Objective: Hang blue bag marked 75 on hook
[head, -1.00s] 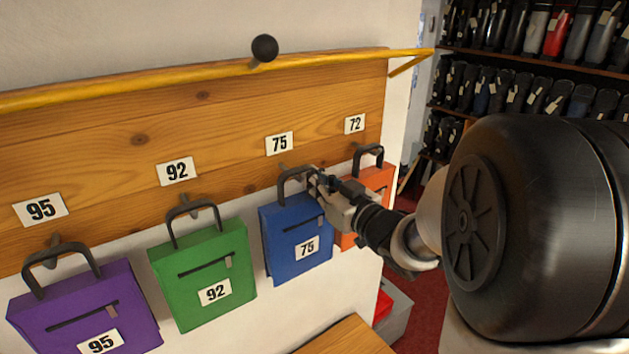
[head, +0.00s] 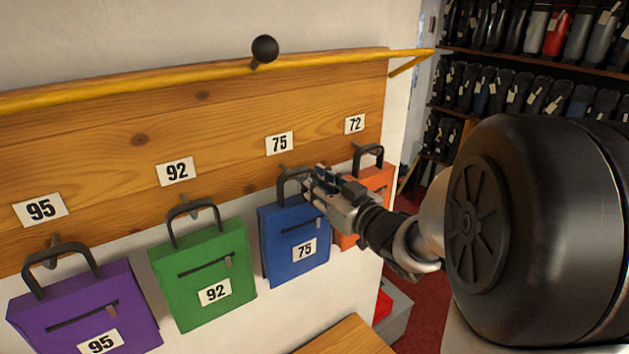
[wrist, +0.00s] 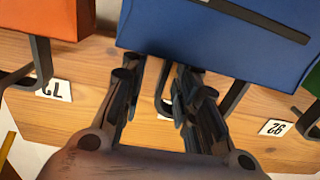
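The blue bag (head: 290,240) marked 75 hangs upright against the wall below the number plate 75 (head: 279,143). Its dark handle (head: 281,187) stands up at its hook (head: 283,167). My gripper (head: 311,183) is at the right side of the handle and partly covers it, so exactly how handle and hook meet is hidden. In the wrist view the blue bag (wrist: 210,35) fills the top.
An orange bag (head: 377,180) hangs close on the right, partly behind my gripper. A green bag (head: 205,260) and a purple bag (head: 85,300) hang to the left. A yellow rail (head: 180,75) runs above the board. A wooden surface (head: 345,337) lies below.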

